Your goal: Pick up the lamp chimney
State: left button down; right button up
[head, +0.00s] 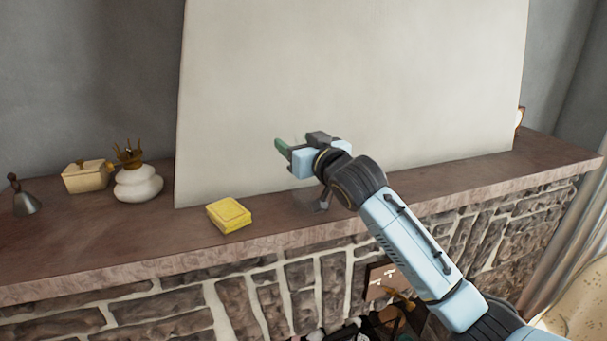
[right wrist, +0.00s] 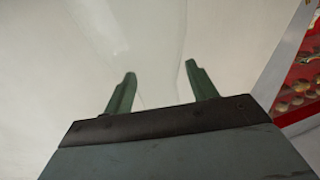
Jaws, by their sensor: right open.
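The lamp chimney shows only as faint, clear glass-like outlines (right wrist: 155,60) in the right wrist view, in front of and between my fingers. Its full shape is hard to make out against the pale panel. My right gripper (head: 296,144) is over the mantel in front of that panel, with its green fingers apart. In the right wrist view the two fingers (right wrist: 157,83) are spread, and no contact with the glass can be seen. In the head view the chimney cannot be clearly told from the gripper and wrist. My left gripper is out of view.
The large pale panel (head: 350,70) stands on the stone mantel (head: 110,243). A yellow box (head: 229,215) lies left of my arm. Farther left are a white lamp base with a brown burner (head: 138,184), a cream lidded box (head: 86,177) and a grey bell (head: 25,203).

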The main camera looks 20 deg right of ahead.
jog(key=shift+c, duration=0.3)
grip_shut()
